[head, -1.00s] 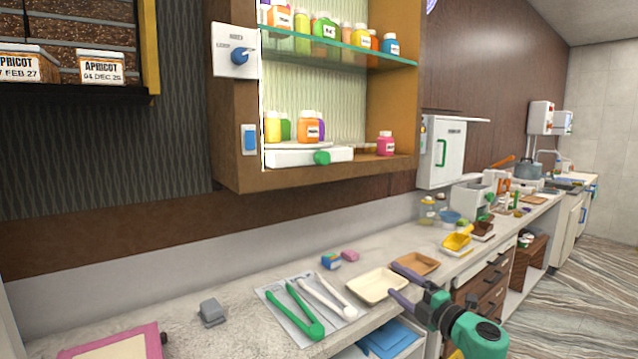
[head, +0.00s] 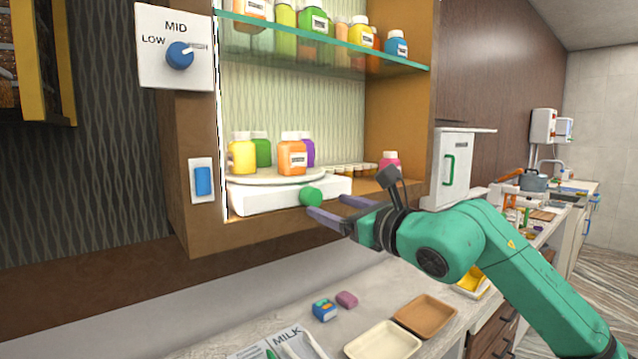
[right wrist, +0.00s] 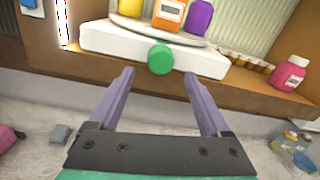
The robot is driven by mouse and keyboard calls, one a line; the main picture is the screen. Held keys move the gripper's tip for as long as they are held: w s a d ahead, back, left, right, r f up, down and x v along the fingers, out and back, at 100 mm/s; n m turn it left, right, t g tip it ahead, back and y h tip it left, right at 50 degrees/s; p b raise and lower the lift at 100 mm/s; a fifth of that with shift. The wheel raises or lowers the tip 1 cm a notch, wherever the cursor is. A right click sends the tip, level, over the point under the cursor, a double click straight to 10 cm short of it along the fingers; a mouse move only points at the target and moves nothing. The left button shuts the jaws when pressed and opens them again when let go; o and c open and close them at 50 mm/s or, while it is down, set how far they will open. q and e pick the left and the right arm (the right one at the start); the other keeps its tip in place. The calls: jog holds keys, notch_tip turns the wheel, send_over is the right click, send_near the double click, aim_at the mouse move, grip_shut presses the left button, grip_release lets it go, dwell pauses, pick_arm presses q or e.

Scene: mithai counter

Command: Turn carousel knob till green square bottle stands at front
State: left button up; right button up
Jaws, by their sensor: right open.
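The carousel is a round turntable (head: 262,178) on a white base (head: 262,199) on the cabinet's lower shelf. A green round knob (head: 311,196) sticks out of the base's front; it also shows in the right wrist view (right wrist: 160,59). An orange bottle (head: 292,154) stands at the front, a yellow bottle (head: 242,154) at the left, a purple one (head: 308,152) at the right, and a green bottle (head: 262,149) at the back, partly hidden. My right gripper (head: 325,207) is open and empty, its fingers just short of the knob. My left gripper is not in view.
A glass shelf (head: 320,41) with several bottles is above. A pink bottle (head: 389,163) stands right of the carousel. A dial panel (head: 175,48) and blue switch (head: 202,180) are at the left. Trays (head: 384,341) lie on the counter below.

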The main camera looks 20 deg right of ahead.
aim_at(316, 200)
jog(key=p+x, duration=0.1)
jog(key=x, duration=0.3)
jog(key=shift+w+d+r+p, duration=0.1)
jog(key=shift+w+d+p, duration=0.05)
jog(key=shift+w+p, duration=0.15)
jog(key=shift+w+a, duration=0.25)
jog(key=shift+s, duration=0.15)
jog(key=c, duration=0.4)
grip_shut()
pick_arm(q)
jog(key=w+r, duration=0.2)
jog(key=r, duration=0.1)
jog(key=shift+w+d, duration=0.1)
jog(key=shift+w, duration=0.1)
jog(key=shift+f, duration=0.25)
